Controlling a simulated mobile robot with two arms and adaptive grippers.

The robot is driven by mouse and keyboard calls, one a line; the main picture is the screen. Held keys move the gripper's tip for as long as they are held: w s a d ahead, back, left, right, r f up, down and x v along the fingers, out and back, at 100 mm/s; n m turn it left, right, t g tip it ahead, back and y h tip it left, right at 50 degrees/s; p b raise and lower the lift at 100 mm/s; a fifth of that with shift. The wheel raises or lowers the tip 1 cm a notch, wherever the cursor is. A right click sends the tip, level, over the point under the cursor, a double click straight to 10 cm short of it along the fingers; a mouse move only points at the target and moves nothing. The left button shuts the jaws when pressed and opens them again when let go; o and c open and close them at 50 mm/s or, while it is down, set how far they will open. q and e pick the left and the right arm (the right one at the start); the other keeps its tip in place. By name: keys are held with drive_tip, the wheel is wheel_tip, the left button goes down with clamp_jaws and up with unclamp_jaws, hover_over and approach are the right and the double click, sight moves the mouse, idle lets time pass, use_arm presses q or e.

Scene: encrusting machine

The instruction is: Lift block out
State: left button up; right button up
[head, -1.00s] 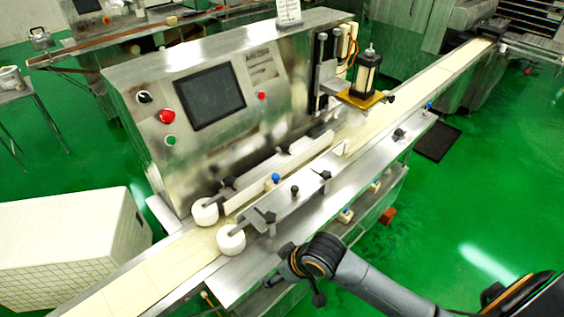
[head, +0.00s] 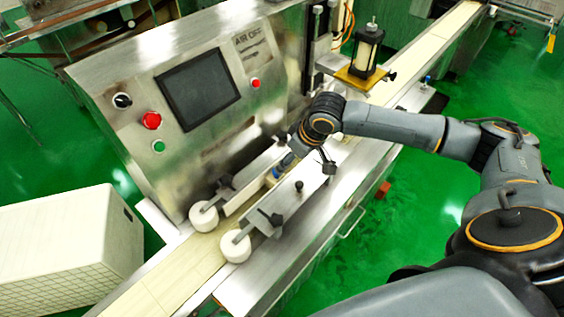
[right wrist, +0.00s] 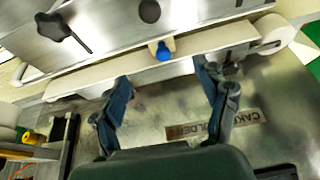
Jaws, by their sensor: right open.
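The block (right wrist: 172,46) is small and tan with a round blue knob (right wrist: 163,52). In the right wrist view it sits by the inner edge of a guide rail, just beyond my fingertips. In the head view the block (head: 270,179) shows partly between the two guide rails of the conveyor, with my right gripper over it. My right gripper (right wrist: 162,74) is open, with one finger to each side of the block's line. It also shows in the head view (head: 284,165), partly hidden by its own wrist. My left gripper is not in view.
The steel control panel (head: 160,90) stands behind the rails. A press unit (head: 368,50) stands farther along the conveyor. A white crate (head: 70,245) is at the left.

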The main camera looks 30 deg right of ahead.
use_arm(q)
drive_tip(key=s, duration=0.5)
use_arm(e)
approach(278, 177)
drive_tip(key=shift+p+x, duration=0.3)
drive_tip(key=shift+x, duration=0.7)
drive_tip(key=x, duration=0.3)
drive_tip(key=shift+w+d+f, duration=0.1)
drive_tip(key=shift+w+f, duration=0.1)
drive_tip(key=shift+f, duration=0.05)
drive_tip(key=x, duration=0.3)
drive_tip(key=shift+f+p, duration=0.25)
drive_tip(key=shift+p, duration=0.05)
drive_tip(key=shift+w+f, duration=0.1)
drive_tip(key=shift+f, duration=0.25)
drive_tip(key=shift+w+f, duration=0.1)
drive_tip(key=shift+f, duration=0.2)
drive_tip(key=shift+c, duration=0.7)
drive_tip(key=c, duration=1.2)
drive_tip(key=shift+o, duration=0.2)
drive_tip(key=shift+r+p, duration=4.55)
drive_tip(key=shift+r, duration=0.05)
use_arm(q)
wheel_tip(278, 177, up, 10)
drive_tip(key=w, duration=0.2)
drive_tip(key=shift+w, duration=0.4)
use_arm(e)
drive_tip(key=shift+a, duration=0.2)
